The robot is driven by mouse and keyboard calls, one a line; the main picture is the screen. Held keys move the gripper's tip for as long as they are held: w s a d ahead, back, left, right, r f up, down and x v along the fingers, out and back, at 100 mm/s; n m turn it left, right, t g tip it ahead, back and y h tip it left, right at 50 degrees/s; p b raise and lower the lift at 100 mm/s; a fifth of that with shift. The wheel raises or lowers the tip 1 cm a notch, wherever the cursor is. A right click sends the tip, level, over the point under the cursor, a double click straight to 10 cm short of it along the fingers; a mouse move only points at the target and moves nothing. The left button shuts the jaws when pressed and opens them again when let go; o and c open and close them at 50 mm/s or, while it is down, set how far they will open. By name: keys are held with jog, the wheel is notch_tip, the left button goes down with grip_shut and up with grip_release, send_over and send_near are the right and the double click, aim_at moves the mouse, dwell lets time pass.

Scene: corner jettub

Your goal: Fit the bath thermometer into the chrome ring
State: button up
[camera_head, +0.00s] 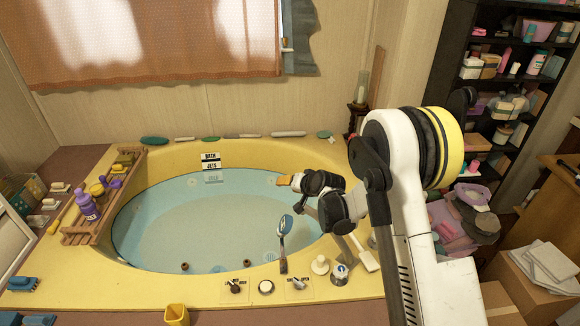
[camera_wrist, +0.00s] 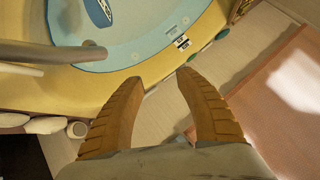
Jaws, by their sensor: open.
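My gripper (camera_head: 284,181) is open above the tub water, its orange fingertips pointing left in the head view. In the wrist view the two fingers (camera_wrist: 160,78) stand apart with nothing between them. A blue, rounded piece with a pale face (camera_head: 285,226), apparently the bath thermometer, is below the gripper near the front of the tub, on a narrow upright part. A blue oval with white markings (camera_wrist: 99,12) shows at the top of the wrist view, apart from the fingers. I cannot make out the chrome ring with certainty.
A grey metal tube (camera_wrist: 50,52) crosses the wrist view's left. A wooden rack (camera_head: 105,205) with bottles stands left. Shelves (camera_head: 500,80) are right. Open water (camera_head: 170,230) lies left of the gripper.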

notch_tip(320, 180, up, 9)
jog(key=p, duration=0.7)
jog(key=s+d+r+n+g+h, duration=0.1)
jog(key=s+d+r, duration=0.2)
jog(key=s+r, duration=0.6)
jog(key=s+d+r+h, duration=0.1)
jog(key=s+d+r, duration=0.3)
jog(key=s+r, duration=0.55)
jog(key=s+d+n+h, duration=0.1)
jog(key=s+d, duration=0.2)
jog(key=s, duration=0.9)
jog(key=s+d+g+h, duration=0.1)
jog(key=s+d, duration=0.2)
jog(key=s, duration=0.9)
jog(key=shift+d+r+n+h, duration=0.3)
jog(key=shift+r+n+h, duration=0.1)
jog(key=shift+r, duration=0.05)
